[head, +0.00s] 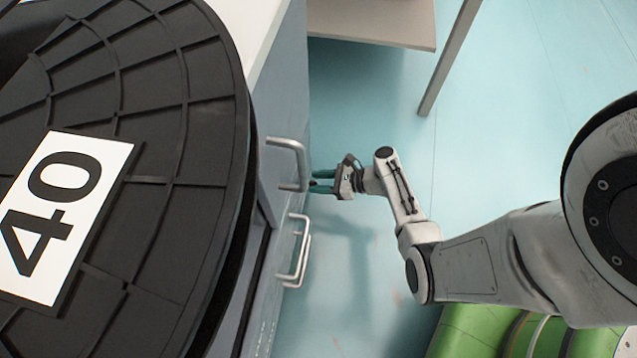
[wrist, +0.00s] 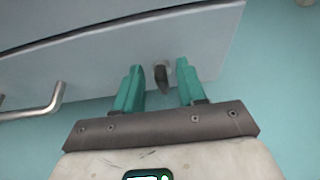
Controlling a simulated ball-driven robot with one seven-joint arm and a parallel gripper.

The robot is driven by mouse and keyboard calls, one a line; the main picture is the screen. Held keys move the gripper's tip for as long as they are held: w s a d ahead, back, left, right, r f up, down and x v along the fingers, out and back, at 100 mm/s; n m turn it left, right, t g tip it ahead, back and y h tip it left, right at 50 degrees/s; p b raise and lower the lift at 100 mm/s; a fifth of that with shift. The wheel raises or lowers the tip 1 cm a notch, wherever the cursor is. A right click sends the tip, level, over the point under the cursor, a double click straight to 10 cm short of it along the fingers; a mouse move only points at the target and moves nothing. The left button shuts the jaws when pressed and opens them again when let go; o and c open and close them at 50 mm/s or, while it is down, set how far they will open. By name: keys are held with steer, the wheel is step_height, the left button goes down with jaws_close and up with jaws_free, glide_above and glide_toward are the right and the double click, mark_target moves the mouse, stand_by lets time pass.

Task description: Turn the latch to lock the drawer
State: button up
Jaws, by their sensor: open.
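The latch (wrist: 161,77) is a small dark knob on a light round base. In the wrist view it sits on the grey drawer front (wrist: 205,45), close to the panel's lower edge. My gripper (wrist: 158,78) is open, with one teal finger on each side of the latch. A gap shows on both sides, and I cannot tell how deep the fingers reach around it. In the head view my gripper (head: 322,181) is beside the cabinet face, behind the upper bar handle. The latch is hidden in that view.
A shelf or tabletop (head: 380,22) with a leg stands at the top. The teal floor (head: 520,120) is open.

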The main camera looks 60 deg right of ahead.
steer(key=shift+w, duration=0.2)
jaws_close()
stand_by(0.3)
